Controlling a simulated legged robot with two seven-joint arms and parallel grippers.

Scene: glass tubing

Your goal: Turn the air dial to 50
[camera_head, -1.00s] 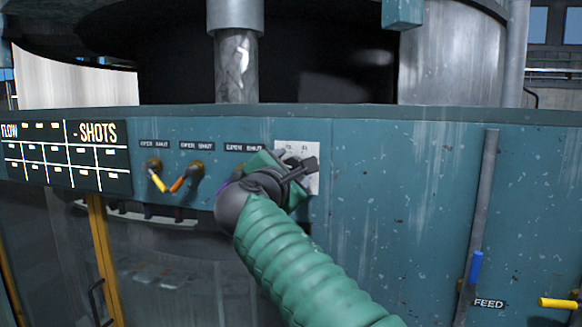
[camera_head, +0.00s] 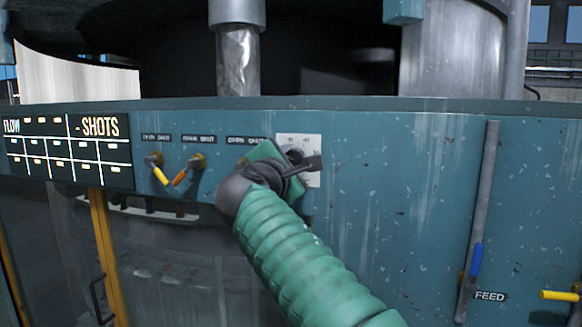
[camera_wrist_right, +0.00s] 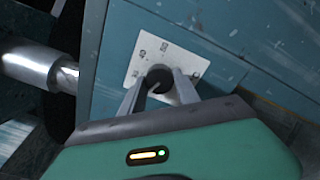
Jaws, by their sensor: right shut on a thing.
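The air dial is a dark round knob (camera_wrist_right: 159,79) on a white plate (camera_wrist_right: 138,68) with small printed numbers around it. In the right wrist view my right gripper (camera_wrist_right: 160,90) has its two fingers on either side of the knob, shut on it. In the head view the plate (camera_head: 312,144) shows beside my right gripper (camera_head: 297,158), which covers part of the dial. I cannot read the dial's setting. My left gripper is not in view.
Left of the dial are valves with a yellow handle (camera_head: 160,175) and an orange handle (camera_head: 180,177), under OPEN/SHUT labels. A SHOTS board (camera_head: 68,152) is at far left. A grey upright bar (camera_head: 478,220) and a FEED label (camera_head: 489,296) are at right.

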